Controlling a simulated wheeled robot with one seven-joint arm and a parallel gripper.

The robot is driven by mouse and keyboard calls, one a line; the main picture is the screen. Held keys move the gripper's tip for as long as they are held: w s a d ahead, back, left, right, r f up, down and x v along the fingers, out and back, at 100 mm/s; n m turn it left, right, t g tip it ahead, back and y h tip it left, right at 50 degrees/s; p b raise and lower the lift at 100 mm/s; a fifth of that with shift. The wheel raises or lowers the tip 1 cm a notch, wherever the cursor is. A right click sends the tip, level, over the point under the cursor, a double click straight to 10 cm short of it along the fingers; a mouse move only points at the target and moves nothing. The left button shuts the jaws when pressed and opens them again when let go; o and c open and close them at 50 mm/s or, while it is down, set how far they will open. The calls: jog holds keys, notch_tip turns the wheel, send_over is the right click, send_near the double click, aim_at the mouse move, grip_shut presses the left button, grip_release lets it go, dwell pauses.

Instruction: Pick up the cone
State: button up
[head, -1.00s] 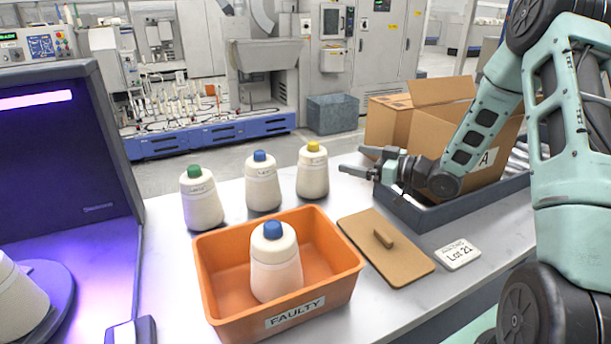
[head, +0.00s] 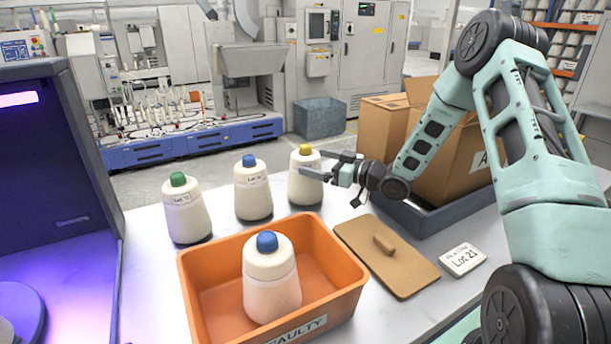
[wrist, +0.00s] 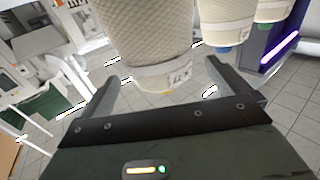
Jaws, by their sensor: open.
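A cream cone with a yellow top (head: 303,188) stands upright on the pale table. My gripper (head: 316,163) is open at its right side, with its fingers level with the upper part of the cone. In the wrist view the same cone (wrist: 145,35) appears inverted, with its label between or just beyond my open fingers (wrist: 161,76); contact cannot be told. A cone with a blue top (head: 253,195) and one with a green top (head: 186,215) stand to its left. Another blue-topped cone (head: 271,285) stands inside the orange bin (head: 345,289) marked FAULTY.
A brown board with a handle (head: 405,273) and a Lot 21 card (head: 462,259) lie right of the bin. Cardboard boxes (head: 432,170) sit in a dark tray (head: 430,222) behind my arm. A dark, purple-lit booth (head: 60,170) stands at the left.

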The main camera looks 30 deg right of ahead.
aim_at(305, 158)
jog(key=p+x, duration=0.1)
jog(key=x, duration=0.3)
jog(key=shift+w+a, duration=0.15)
jog(key=c, duration=1.6)
jog(key=shift+r, duration=0.1)
jog(key=shift+c, duration=0.2)
notch_tip(305, 158, up, 10)
jog(key=shift+f+b, duration=0.1)
jog(key=shift+b, duration=0.4)
notch_tip(305, 158, up, 20)
jog(key=p, duration=1.5)
